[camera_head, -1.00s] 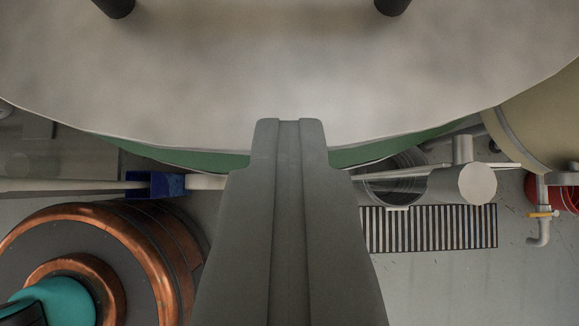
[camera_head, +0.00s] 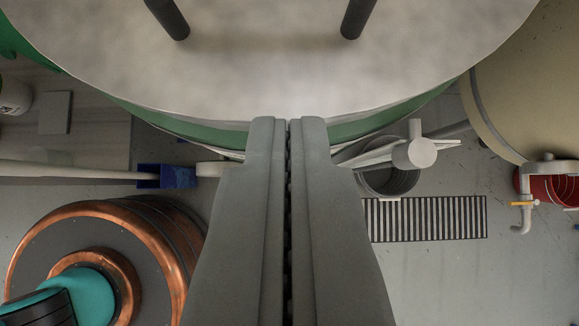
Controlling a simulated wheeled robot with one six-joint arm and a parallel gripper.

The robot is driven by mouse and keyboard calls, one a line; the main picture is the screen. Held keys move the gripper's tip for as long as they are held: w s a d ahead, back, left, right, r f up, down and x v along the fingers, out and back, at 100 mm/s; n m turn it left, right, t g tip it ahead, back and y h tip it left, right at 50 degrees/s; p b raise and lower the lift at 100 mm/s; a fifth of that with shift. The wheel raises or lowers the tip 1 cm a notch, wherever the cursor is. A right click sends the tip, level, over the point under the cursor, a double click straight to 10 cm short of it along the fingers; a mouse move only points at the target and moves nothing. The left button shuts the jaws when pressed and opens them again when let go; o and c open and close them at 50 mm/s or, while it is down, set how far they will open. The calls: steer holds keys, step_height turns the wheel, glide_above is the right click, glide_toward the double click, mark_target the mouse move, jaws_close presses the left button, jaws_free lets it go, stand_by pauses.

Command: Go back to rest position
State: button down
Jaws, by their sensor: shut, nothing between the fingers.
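My gripper (camera_head: 289,122) reaches up the middle of the view from the bottom edge. Its two grey fingers lie side by side with only a thin dark line between them, and nothing is held. The fingertips overlap the lower edge of a large pale round surface (camera_head: 270,75) with a green rim (camera_head: 375,127). I cannot tell whether they touch it. Two dark posts (camera_head: 358,18) stand on this surface near the top.
A copper-banded drum (camera_head: 150,235) with a teal centre is at lower left. At right are a grey bucket (camera_head: 388,180), a striped floor grate (camera_head: 425,218), a beige tank (camera_head: 520,80) and a red container (camera_head: 560,188). Grey floor lies at lower right.

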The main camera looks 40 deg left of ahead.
steer(key=v, duration=0.7)
steer(key=s+a+m+t+h, duration=0.3)
steer(key=s+a, duration=0.6)
steer(key=s, duration=0.3)
steer(key=s+a+m+t+h, duration=0.3)
steer(key=s+a+m+t, duration=0.3)
steer(key=s+a+t, duration=0.2)
steer(key=shift+s+a+f, duration=0.2)
steer(key=shift+s+a, duration=1.05)
steer(key=shift+s, duration=0.85)
